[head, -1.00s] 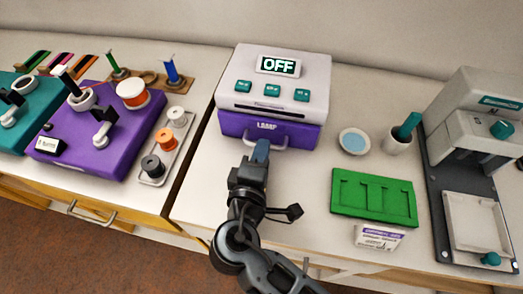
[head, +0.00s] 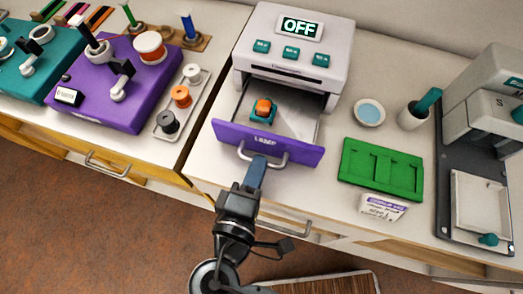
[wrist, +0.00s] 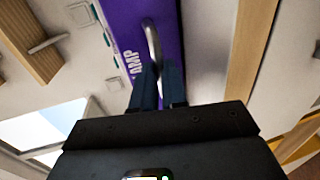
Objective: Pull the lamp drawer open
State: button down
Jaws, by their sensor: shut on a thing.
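The lamp drawer (head: 268,143) has a purple front marked "LAMP" and stands pulled out from the white lamp unit (head: 296,45), whose display reads "OFF". Inside the drawer lies a small teal and orange piece (head: 263,109). My gripper (head: 258,172) is at the drawer's front, shut on the grey bar handle (head: 280,161). In the wrist view the blue fingers (wrist: 158,85) close on the handle (wrist: 152,42) beside the purple front (wrist: 125,25).
A green board (head: 381,170), a small labelled box (head: 383,206), a blue-topped dish (head: 369,112) and a cup (head: 414,115) stand to the right. A grey press (head: 488,150) is farther right. A purple station (head: 113,90) stands left.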

jog(key=c, duration=1.2)
grip_release()
jog(key=shift+o, duration=0.2)
jog(key=v, duration=0.7)
jog(key=shift+s+a+b, duration=0.15)
jog(key=shift+s+b, duration=0.2)
jog(key=shift+b, duration=0.1)
